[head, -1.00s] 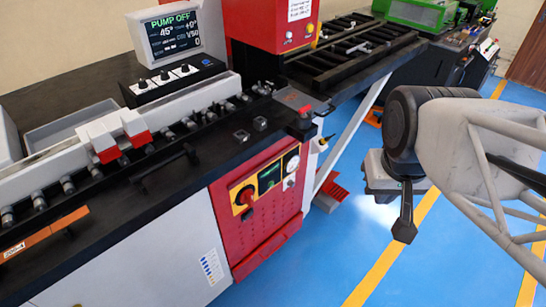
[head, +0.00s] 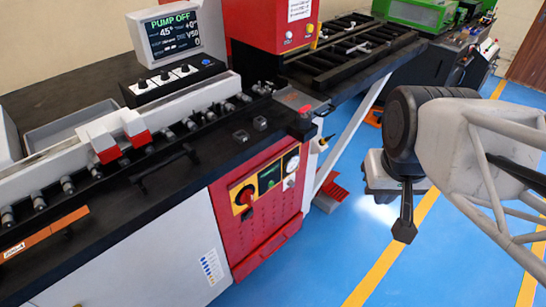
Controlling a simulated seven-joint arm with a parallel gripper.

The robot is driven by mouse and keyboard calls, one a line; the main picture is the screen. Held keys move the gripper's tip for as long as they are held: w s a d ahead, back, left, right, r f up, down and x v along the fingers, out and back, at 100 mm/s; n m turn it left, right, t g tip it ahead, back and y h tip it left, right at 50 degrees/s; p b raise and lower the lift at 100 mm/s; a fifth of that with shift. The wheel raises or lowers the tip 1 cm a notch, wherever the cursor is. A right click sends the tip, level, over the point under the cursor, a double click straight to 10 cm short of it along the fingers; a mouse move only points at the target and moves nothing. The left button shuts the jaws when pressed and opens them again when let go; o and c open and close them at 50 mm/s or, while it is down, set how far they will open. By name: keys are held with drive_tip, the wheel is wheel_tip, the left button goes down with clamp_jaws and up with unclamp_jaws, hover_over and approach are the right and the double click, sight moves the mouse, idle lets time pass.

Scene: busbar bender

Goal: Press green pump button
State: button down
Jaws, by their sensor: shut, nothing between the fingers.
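The red control panel (head: 262,222) is on the front of the bending machine. It carries a red knob on a yellow plate (head: 244,197), a small dark display with green marks (head: 269,177) and a round white gauge (head: 292,162). I cannot make out a green button for certain at this size. The monitor (head: 173,33) above the machine reads "PUMP OFF". My gripper (head: 404,233) is shut and empty, pointing down over the blue floor. It is to the right of the red panel and apart from it.
The black machine table (head: 170,180) has rollers and white-and-red blocks along it. A white slanted leg (head: 345,135) and a red foot pedal (head: 334,190) are between the panel and my gripper. Blue floor (head: 310,260) is clear in front of the panel.

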sight(271, 184)
idle(0.8)
drive_tip(key=w+a+f+n+t, duration=0.1)
drive_tip(key=w+a+f+t, duration=0.1)
drive_tip(key=w+f, duration=0.85)
drive_tip(key=w+a+f+n+t, duration=0.1)
drive_tip(key=w+f+t, duration=0.2)
drive_tip(key=w+f, duration=0.8)
drive_tip(key=w+a+f+n+t+y, duration=0.1)
drive_tip(key=w+a+f+t+y, duration=0.1)
drive_tip(key=f, duration=0.8)
drive_tip(key=w+a+f+n+t+y, duration=0.1)
drive_tip(key=w+a+f, duration=0.4)
drive_tip(key=f, duration=0.6)
drive_tip(key=shift+a+f+t+y, duration=0.25)
drive_tip(key=shift+a+t+y, duration=0.2)
drive_tip(key=shift+y, duration=0.35)
drive_tip(key=shift+w+a, duration=0.1)
drive_tip(key=shift+w, duration=0.1)
drive_tip(key=w+a, duration=0.6)
drive_tip(key=shift+w+a, duration=0.3)
drive_tip(key=shift+a, duration=0.05)
idle(1.0)
